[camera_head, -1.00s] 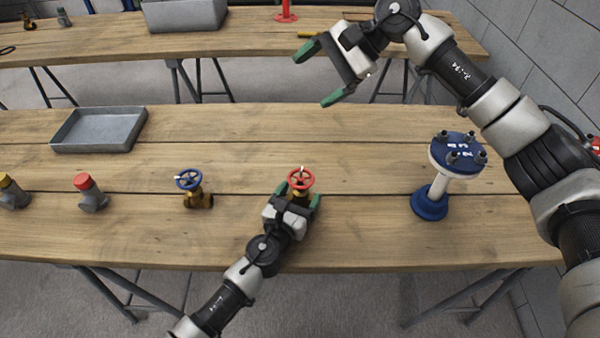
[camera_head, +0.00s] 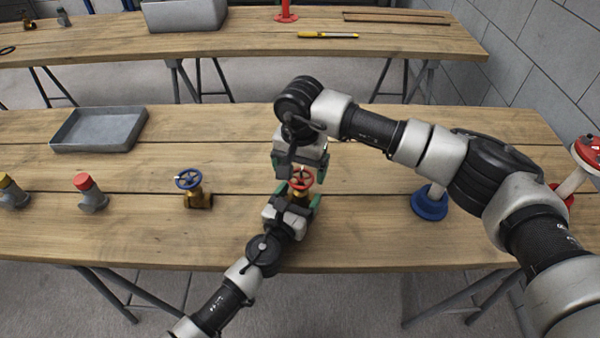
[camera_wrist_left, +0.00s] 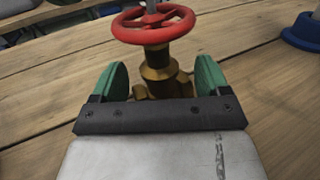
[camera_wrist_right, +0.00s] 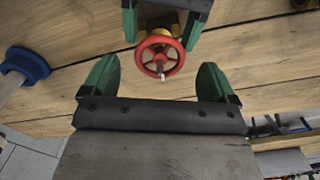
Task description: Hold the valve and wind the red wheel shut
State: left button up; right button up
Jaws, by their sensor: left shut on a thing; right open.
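The red wheel (camera_head: 301,180) sits on top of a brass valve that stands upright on the near table. The wheel also shows in the left wrist view (camera_wrist_left: 153,24), with the brass valve body (camera_wrist_left: 160,75) below it. My left gripper (camera_head: 300,203) is shut on the valve body, one green finger on each side. My right gripper (camera_head: 301,168) is open just above and behind the wheel, pointing down. In the right wrist view the red wheel (camera_wrist_right: 160,54) lies beyond and between the open green fingers, apart from them.
A blue-wheeled valve (camera_head: 194,188), a red-capped fitting (camera_head: 88,190) and a yellow-capped fitting (camera_head: 12,192) stand to the left. A grey tray (camera_head: 98,130) lies behind them. A blue-based stand (camera_head: 430,204) is to the right, partly hidden by my right arm.

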aim_at(301, 178)
jog(key=shift+f, duration=1.25)
jog(key=c, duration=0.9)
jog(key=shift+c, duration=0.2)
jog(key=shift+m, duration=0.3)
